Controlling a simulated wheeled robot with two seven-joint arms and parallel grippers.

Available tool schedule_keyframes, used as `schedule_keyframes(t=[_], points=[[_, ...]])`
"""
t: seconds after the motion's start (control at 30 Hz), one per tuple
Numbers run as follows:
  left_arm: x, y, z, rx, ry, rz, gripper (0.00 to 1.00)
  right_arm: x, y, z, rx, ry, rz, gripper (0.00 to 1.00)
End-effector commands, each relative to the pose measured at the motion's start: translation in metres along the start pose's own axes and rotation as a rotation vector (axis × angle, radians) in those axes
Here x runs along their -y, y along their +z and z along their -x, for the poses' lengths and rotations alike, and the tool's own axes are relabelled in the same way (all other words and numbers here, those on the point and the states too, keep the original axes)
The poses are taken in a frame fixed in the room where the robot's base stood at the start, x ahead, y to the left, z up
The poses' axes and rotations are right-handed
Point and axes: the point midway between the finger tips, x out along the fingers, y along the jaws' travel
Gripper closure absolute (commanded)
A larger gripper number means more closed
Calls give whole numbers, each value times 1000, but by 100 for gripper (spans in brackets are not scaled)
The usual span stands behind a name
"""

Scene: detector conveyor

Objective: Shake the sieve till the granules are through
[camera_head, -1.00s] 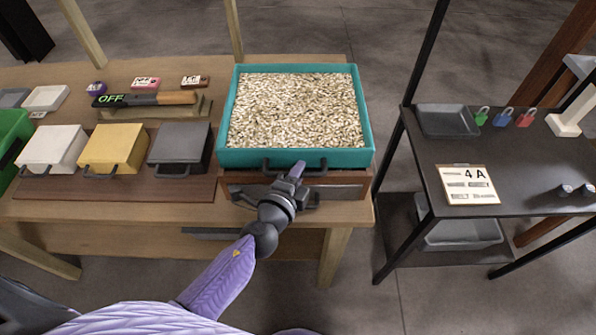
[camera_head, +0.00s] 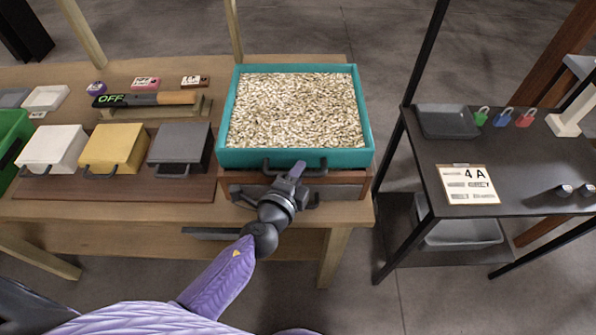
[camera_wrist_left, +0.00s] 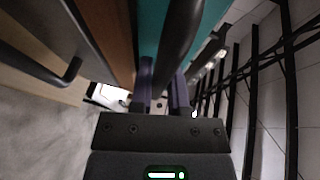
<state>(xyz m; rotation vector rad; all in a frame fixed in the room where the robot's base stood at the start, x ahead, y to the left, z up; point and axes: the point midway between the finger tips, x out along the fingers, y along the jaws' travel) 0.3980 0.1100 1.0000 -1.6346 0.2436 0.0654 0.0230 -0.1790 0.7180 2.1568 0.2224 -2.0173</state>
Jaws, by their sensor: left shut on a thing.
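The teal sieve (camera_head: 228,157) is a square tray full of pale granules (camera_head: 295,110). It sits on a wooden box with a grey front (camera_head: 335,190) at the right end of the table. My left gripper (camera_head: 297,172) is shut on the sieve's dark handle at its near side; the left wrist view shows the dark handle (camera_wrist_left: 180,40) between the fingers (camera_wrist_left: 163,88). Whether granules have dropped below is hidden. My right gripper is not in view.
White, yellow and grey lidded boxes (camera_head: 115,148) stand left on the table (camera_head: 120,215). A wand marked OFF (camera_head: 150,99) rests on a stand behind them.

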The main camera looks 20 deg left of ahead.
Motion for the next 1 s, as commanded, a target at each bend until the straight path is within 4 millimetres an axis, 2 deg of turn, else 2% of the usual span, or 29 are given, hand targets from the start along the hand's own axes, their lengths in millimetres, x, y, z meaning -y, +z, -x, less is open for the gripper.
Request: schedule_keyframes(t=[0.17, 0.4, 0.5, 0.8, 0.83, 0.87, 0.9, 1.0], points=[[0, 2, -4, 0, 1, -1, 100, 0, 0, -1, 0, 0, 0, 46], [8, 18, -43, 1, 0, -1, 100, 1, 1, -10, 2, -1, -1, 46], [10, 21, -52, 0, 1, -1, 100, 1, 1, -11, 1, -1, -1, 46], [12, 23, -54, 1, 0, 0, 100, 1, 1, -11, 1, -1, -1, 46], [12, 23, -54, 2, -1, 0, 76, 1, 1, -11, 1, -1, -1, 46], [12, 23, -54, 2, -1, 0, 69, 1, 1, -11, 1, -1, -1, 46], [12, 23, -54, 1, -1, 0, 65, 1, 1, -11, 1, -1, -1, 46], [12, 22, -54, 1, 0, 0, 65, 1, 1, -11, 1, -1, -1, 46]])
